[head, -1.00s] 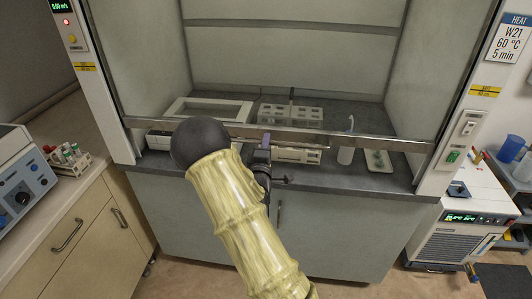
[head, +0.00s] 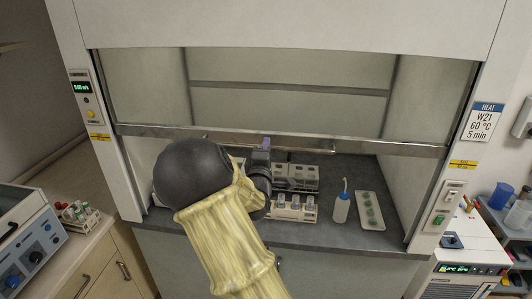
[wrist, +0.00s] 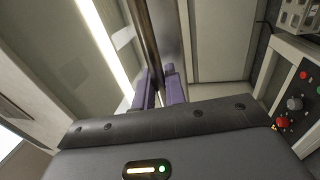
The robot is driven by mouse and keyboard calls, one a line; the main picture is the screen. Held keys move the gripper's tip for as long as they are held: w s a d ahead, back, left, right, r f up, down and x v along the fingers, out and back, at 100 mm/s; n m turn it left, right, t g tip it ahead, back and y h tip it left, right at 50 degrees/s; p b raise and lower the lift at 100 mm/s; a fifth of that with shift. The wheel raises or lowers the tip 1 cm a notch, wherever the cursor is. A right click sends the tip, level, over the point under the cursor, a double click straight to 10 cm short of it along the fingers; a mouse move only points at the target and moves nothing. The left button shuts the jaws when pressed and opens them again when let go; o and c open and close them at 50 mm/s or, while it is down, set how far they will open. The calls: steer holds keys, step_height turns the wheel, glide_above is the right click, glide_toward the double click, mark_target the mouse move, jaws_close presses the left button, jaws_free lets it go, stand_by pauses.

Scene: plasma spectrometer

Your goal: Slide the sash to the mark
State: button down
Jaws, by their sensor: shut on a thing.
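The fume hood sash (head: 370,146) has a metal bottom rail running across the opening, with a thin handle bar along it. My gripper (head: 264,144) is at the rail's middle, its purple fingers shut on the sash handle. In the wrist view the fingers (wrist: 159,88) lie on either side of the bar (wrist: 150,40). Yellow mark labels sit on the left post (head: 98,137) and right post (head: 462,164). The rail's ends are near the height of these labels, seeming slightly above them.
Inside the hood stand a grey rack (head: 296,176), a rack of vials (head: 295,208), a wash bottle (head: 342,203) and a white tray (head: 369,211). A left bench holds a tube rack (head: 78,214) and a blue instrument (head: 35,248). A chiller (head: 460,272) stands at right.

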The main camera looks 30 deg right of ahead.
steer(key=shift+r, duration=0.1)
steer(key=c, duration=1.5)
jaws_free()
steer(key=shift+c, duration=0.2)
steer(key=b+v, duration=1.1)
steer(key=v, duration=0.6)
steer(key=shift+f, duration=0.25)
steer(key=shift+s, duration=0.15)
